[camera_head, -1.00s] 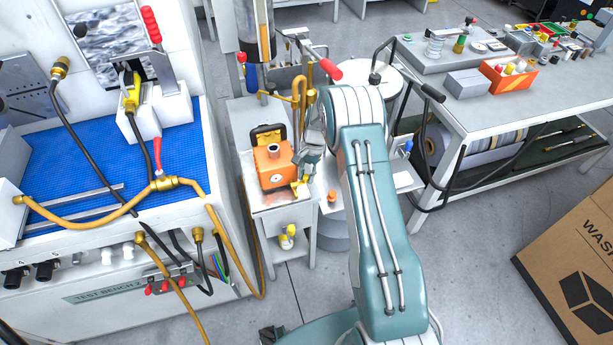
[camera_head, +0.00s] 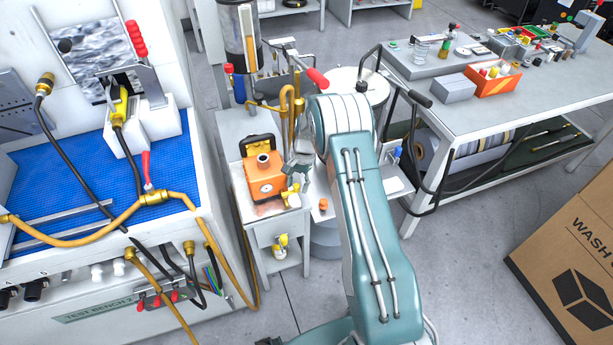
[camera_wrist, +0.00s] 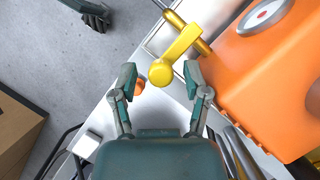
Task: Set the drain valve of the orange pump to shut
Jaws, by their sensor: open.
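The orange pump (camera_head: 262,186) stands on a small grey cabinet, with a black handle and a round gauge. Its yellow drain valve lever (camera_head: 291,197) is at its right front side. In the wrist view the lever (camera_wrist: 181,48) slants from a brass pipe on the orange pump (camera_wrist: 262,85), and its rounded end lies between my fingertips. My gripper (camera_wrist: 160,76) is open, one finger on each side of that end, with gaps visible. In the head view my gripper (camera_head: 298,170) is beside the pump, partly hidden by my arm.
A small orange knob (camera_head: 323,204) is right of the pump; brass pipes (camera_head: 291,100) rise behind it. The test bench (camera_head: 60,190) with hoses is on the left. A grey worktable (camera_head: 500,110) and a cardboard box (camera_head: 575,255) are on the right. Floor between is clear.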

